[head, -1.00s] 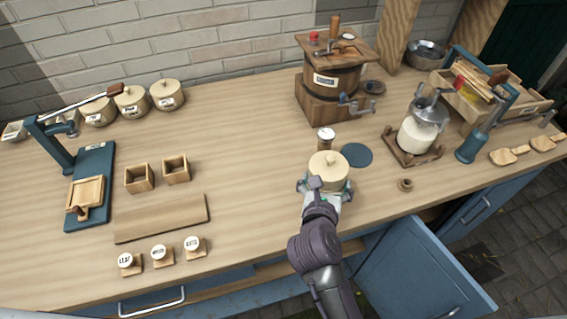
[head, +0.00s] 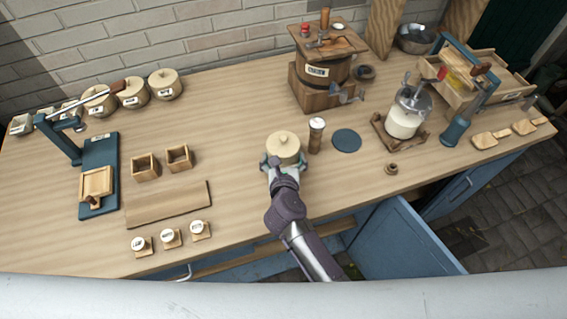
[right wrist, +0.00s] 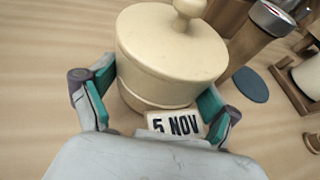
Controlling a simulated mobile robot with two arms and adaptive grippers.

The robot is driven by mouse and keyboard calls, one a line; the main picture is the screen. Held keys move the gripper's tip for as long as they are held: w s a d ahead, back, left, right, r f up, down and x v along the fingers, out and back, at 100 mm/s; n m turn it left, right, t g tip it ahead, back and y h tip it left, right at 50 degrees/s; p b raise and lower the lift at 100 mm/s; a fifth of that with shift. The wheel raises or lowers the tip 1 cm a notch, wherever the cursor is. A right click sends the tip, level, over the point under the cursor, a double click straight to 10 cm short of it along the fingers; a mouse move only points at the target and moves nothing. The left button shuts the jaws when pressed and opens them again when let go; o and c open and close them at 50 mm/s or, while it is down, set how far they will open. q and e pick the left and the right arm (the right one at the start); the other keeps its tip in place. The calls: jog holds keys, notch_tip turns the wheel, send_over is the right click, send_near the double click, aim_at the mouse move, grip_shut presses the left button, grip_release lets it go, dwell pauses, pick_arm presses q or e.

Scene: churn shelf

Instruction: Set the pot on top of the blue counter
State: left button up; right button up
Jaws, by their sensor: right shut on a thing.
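The pot (head: 284,146) is cream, round and lidded with a knob, at the middle of the counter in the head view. It stays upright. It also shows in the right wrist view (right wrist: 170,45), with a "5 NOV" label (right wrist: 175,124) low on its near side. My right gripper (head: 283,164) is shut on the pot, one finger at each side. I cannot tell whether the pot's base touches the wooden top. The blue counter (head: 405,240) has blue cabinet fronts and a wooden top (head: 240,120). My left gripper is not in view.
A shaker (head: 316,135) stands close right of the pot, then a round blue mat (head: 347,140). A wooden churn (head: 322,75) stands behind. Several lidded pots (head: 132,92) line the back left. A board (head: 168,203) lies left. A cabinet door hangs open below right.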

jog(key=shift+f, duration=1.25)
jog(key=shift+f+b, duration=0.2)
jog(key=shift+b, duration=0.15)
jog(key=o, duration=0.9)
jog(key=shift+c, duration=0.2)
